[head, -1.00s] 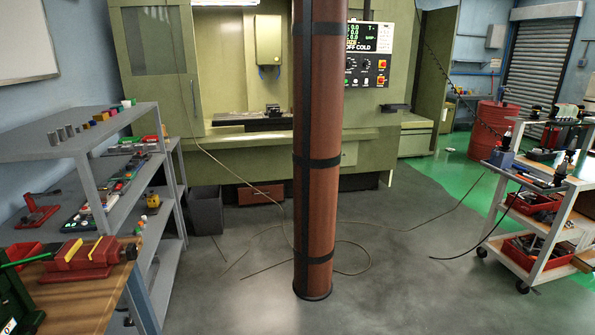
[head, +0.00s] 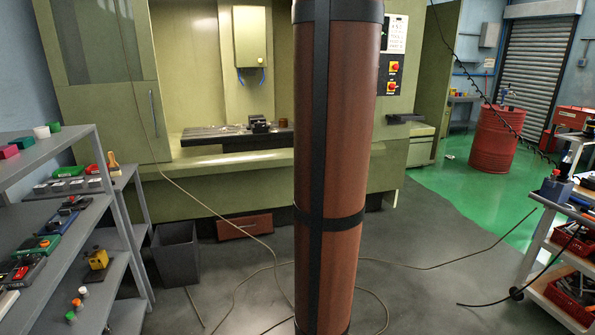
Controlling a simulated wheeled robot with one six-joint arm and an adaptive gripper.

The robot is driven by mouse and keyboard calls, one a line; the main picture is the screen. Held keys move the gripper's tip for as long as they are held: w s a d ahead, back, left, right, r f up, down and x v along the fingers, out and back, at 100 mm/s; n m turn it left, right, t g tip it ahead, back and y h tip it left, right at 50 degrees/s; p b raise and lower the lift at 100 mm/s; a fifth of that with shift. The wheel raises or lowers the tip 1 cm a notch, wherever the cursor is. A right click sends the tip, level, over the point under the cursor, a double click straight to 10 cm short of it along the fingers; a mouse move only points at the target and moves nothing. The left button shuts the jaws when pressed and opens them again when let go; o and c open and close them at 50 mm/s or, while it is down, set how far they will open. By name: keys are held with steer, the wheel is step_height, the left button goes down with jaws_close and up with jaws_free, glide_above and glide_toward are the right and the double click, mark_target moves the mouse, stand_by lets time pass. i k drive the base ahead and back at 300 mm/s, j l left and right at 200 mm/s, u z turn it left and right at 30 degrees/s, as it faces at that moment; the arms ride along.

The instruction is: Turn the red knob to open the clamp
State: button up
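My gripper is not in view.
A brown column with black bands (head: 335,120) stands close ahead. A grey shelf (head: 60,192) with small parts is at left. A grey bin (head: 177,255), a green machine (head: 230,180), a red barrel (head: 494,140) and loose cables (head: 440,266) lie beyond.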

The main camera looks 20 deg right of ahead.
mark_target(556, 172)
steer(key=i+z, duration=0.45)
steer(key=i+j+z, duration=0.45)
steer(key=i, duration=0.15)
steer(key=i+l+z, duration=0.15)
steer(key=i, duration=0.15)
steer(key=i+l+z, duration=0.2)
steer(key=i, duration=0.15)
steer(key=j, duration=0.1)
